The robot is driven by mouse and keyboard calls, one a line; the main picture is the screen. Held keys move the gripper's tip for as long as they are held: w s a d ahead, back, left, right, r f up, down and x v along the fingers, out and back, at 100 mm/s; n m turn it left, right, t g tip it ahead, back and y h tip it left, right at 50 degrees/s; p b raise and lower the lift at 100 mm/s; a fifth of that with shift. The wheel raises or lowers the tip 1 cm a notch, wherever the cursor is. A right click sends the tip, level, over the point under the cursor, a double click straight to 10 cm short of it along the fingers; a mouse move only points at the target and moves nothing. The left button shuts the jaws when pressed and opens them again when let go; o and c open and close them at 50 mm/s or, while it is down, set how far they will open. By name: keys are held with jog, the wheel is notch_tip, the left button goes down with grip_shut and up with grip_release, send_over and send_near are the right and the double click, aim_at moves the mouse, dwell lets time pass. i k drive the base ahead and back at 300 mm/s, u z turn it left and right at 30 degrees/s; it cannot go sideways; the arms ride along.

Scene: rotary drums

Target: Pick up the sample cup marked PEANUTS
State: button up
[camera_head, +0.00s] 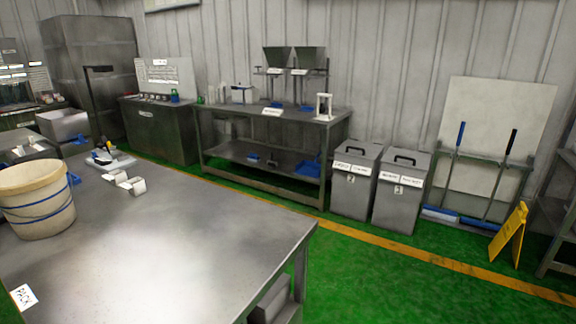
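I cannot make out a cup marked PEANUTS. A row of small dark and reddish items (153,97) stands on the dark cabinet at the back left, too small to identify or read. A small blue container (175,96) stands at the right end of that row. My gripper is not in view.
A steel table (190,235) marked PACK fills the front left; its middle and right are bare. It bears a cream bucket (38,205) and small white pieces (131,184). A yellow floor sign (510,235) stands right; green floor between is open.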

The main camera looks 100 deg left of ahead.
aim_at(136, 186)
jog(key=u, duration=2.6)
jog(key=i, duration=4.95)
jog(key=u, duration=2.4)
jog(key=i, duration=2)
jog(key=z, duration=0.05)
